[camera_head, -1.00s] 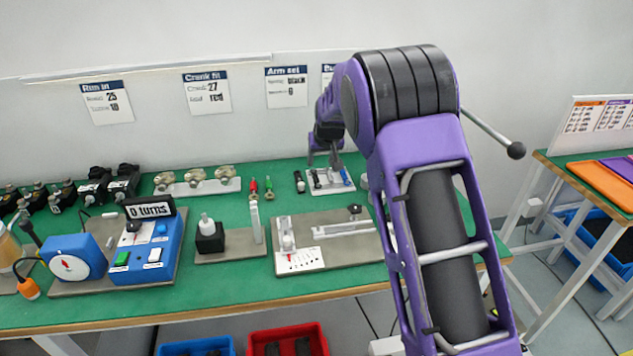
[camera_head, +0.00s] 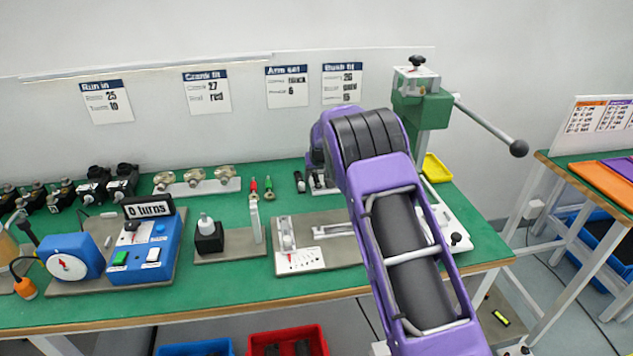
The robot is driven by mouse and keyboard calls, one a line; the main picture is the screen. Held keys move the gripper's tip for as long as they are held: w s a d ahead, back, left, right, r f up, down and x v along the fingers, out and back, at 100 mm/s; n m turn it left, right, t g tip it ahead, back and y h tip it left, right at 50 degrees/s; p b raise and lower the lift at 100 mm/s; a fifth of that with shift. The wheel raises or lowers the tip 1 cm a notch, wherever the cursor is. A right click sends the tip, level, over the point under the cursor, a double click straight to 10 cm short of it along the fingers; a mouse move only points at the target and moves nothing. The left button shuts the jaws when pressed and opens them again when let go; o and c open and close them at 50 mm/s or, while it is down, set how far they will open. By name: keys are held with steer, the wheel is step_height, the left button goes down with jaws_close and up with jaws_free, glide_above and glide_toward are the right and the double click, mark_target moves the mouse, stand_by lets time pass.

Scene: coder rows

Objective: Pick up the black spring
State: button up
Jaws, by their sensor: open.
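A small white holder (camera_head: 323,191) stands near the back of the green bench, largely covered by my purple arm. A dark slim piece (camera_head: 316,180) shows at its left end; it may be the black spring, but it is too small to tell. The rest of the holder's contents are hidden. My arm reaches over the bench and its wrist bends down just behind and above the holder. My gripper's fingers are hidden behind the arm, so I cannot see how they stand to the dark piece.
A small black upright object (camera_head: 299,182) stands left of the holder. A grey fixture board (camera_head: 345,253) lies in front. A green press (camera_head: 421,108) with a long lever (camera_head: 487,122) stands right of my arm. A blue counter box (camera_head: 150,250) is at left.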

jaws_close()
steer(key=shift+r, duration=0.15)
